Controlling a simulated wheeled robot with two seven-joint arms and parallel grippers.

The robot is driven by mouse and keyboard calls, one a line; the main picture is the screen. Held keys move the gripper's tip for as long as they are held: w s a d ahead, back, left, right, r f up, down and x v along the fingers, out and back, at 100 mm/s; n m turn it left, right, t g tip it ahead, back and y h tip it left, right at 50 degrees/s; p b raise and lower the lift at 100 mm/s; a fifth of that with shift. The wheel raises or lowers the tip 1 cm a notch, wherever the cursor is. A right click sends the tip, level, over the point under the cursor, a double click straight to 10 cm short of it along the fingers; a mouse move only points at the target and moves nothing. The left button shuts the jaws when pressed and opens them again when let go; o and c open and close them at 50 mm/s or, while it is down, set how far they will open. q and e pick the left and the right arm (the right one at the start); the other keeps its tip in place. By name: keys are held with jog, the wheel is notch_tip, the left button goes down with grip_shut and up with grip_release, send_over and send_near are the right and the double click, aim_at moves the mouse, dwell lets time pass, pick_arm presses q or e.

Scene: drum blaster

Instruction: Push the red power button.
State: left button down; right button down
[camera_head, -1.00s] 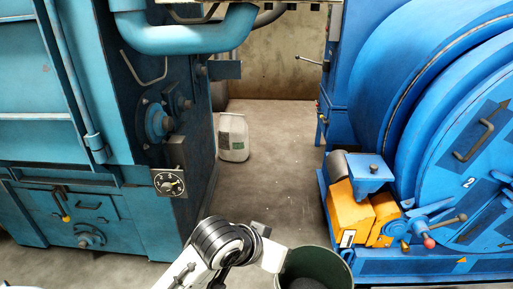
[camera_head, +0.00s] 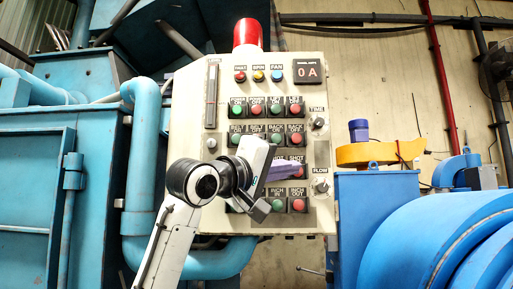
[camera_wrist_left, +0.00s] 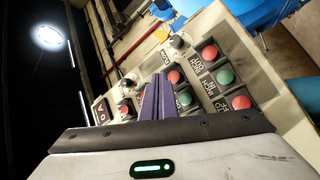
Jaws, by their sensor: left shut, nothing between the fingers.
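A cream control panel (camera_head: 345,92) fills the middle of the head view. It has rows of green and red push buttons with small labels I mostly cannot read. A red button (camera_head: 256,110) sits in the top button row, and a red lamp (camera_head: 240,77) sits above the rows. I cannot tell for sure which is the power button. My left gripper (camera_head: 300,172) is shut and empty, its purple fingers pointing right in front of the lower rows. It hides several buttons. In the left wrist view its fingertips (camera_wrist_left: 157,77) are near a red button (camera_wrist_left: 173,76); contact is unclear. My right gripper is not in view.
A red beacon (camera_head: 247,34) stands on top of the panel. Knobs (camera_head: 320,186) line its right side. Teal machinery with a thick pipe (camera_head: 140,150) is on the left. A blue drum (camera_head: 450,240) and a yellow part (camera_head: 375,153) are on the right.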

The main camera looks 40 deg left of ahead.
aim_at(251, 106)
pick_arm(q)
jog(key=s+a+r+n+t, duration=0.1)
jog(key=s+a+r, duration=0.1)
jog(key=s+r, duration=0.2)
jog(key=s+a+r+n+t, duration=0.1)
jog(key=s+r, duration=0.4)
jog(key=r, duration=0.6)
jog(key=shift+s+a+r+n+t, duration=0.15)
jog(key=shift+a+r+n+t, duration=0.15)
jog(key=shift+a+t, duration=0.2)
jog(key=shift+w+a+f+p, duration=0.1)
jog(key=shift+w+a+p, duration=0.65)
jog(key=shift+w, duration=0.5)
jog(key=shift+w+a+r+p, duration=0.1)
jog(key=shift+w+a+p, duration=0.65)
jog(key=shift+w, duration=0.55)
jog(key=shift+w+a+f+p, duration=0.1)
jog(key=shift+w+a+p, duration=0.65)
jog(key=shift+w, duration=0.5)
jog(key=shift+w+a, duration=0.3)
